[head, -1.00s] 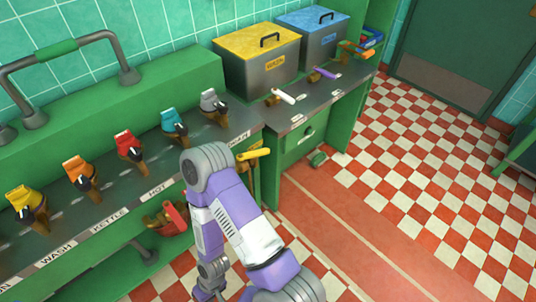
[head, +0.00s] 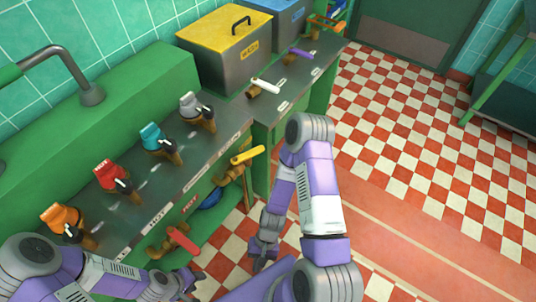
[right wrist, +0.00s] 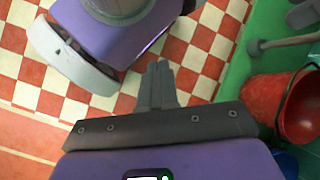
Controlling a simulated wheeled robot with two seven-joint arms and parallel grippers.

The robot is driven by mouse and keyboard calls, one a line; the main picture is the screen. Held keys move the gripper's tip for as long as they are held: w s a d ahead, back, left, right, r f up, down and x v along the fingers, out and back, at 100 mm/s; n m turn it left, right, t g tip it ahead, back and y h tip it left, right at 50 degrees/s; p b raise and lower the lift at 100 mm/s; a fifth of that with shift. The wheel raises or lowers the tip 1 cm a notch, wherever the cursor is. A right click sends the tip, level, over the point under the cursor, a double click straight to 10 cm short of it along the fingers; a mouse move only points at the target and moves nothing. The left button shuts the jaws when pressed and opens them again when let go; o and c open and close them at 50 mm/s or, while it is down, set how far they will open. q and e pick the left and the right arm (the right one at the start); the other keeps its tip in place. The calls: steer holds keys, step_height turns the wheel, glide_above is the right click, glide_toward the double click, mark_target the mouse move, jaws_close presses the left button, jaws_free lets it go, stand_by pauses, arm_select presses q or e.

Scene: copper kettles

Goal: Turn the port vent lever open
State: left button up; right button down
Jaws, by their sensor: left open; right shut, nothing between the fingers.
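Several levers show in the head view: a yellow one (head: 248,155) and a red one (head: 182,240) on brass valves at the bench front, and a white one (head: 264,86) and a purple one (head: 300,53) on the far counter. No label I can read marks one as the port vent lever. My left gripper (head: 190,280) is low, just below the red lever in the picture, open and apparently empty. My right gripper (head: 262,258) hangs over the floor, apart from the levers. In the right wrist view its fingers (right wrist: 158,84) are shut and empty.
Orange, red, teal and grey-topped taps (head: 198,112) line the bench (head: 135,185). A yellow-lidded bin (head: 228,50) stands behind. A red bucket (right wrist: 283,105) is at right in the right wrist view. The checkered floor (head: 400,130) at right is clear.

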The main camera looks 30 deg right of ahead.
steer(key=a+r+m+t+y+p, duration=0.25)
steer(key=a+r+m+y, duration=0.25)
steer(key=r+m+y, duration=0.45)
arm_select(q)
step_height(320, 180, up, 5)
steer(key=shift+s+a+f+p, duration=0.1)
steer(key=shift+p, duration=0.65)
arm_select(e)
steer(key=m+t+h, duration=1.5)
steer(key=m+t, duration=0.4)
steer(key=m, duration=0.1)
glide_toward(257, 154)
steer(key=shift+y, duration=0.25)
steer(key=w, duration=0.7)
steer(key=shift+w+r, duration=0.1)
steer(key=shift+w, duration=0.05)
